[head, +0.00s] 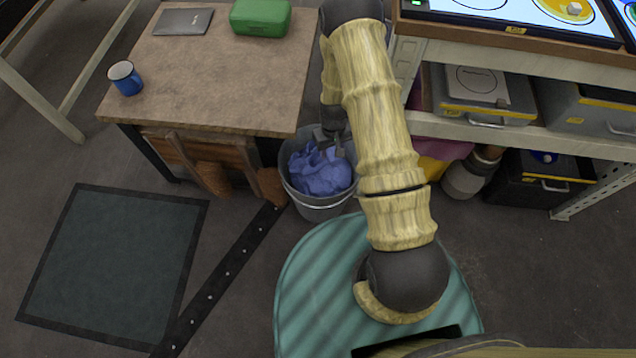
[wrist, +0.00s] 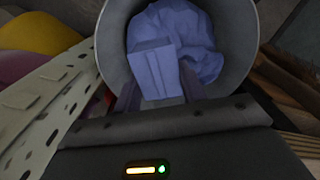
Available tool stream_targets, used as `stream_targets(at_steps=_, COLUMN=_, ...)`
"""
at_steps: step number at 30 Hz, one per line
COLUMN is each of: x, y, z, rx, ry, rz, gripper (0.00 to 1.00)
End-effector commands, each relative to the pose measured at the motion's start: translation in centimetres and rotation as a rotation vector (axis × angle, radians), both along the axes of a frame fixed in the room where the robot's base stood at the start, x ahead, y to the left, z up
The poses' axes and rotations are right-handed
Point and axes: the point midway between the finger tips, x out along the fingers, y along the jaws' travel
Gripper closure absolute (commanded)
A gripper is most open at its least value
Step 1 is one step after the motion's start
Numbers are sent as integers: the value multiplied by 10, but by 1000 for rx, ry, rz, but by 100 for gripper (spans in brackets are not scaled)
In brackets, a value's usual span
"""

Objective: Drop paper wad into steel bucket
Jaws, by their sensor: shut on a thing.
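The steel bucket (head: 318,208) stands on the floor right of the wooden table, with a crumpled blue mass (head: 322,175) inside. My gripper (head: 331,143) points down over the bucket's mouth, at its far side. In the wrist view, the gripper's fingers (wrist: 157,90) are shut on an angular pale blue piece (wrist: 152,58), which I take to be the paper wad. The crumpled blue mass (wrist: 195,45) lies behind it inside the bucket's rim (wrist: 240,40). The held piece is hard to tell from that mass in the head view. Whether they touch I cannot tell.
The wooden table (head: 215,75) holds a blue mug (head: 125,78), a green case (head: 260,17) and a dark laptop (head: 183,21). Wooden-handled brushes (head: 208,178) hang beside the bucket. A metal shelf (head: 560,140) with dark bins stands right.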

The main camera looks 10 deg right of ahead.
Motion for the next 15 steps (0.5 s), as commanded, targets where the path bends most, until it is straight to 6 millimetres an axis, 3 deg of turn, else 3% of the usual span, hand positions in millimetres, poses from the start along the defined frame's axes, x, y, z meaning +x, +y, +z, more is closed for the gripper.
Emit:
stream_targets(at_steps=4, x=0, y=0, z=-16, rx=0, ry=0, rz=1, gripper=80)
stream_targets(at_steps=15, x=0, y=0, z=-17, rx=0, ry=-1, rz=1, gripper=80)
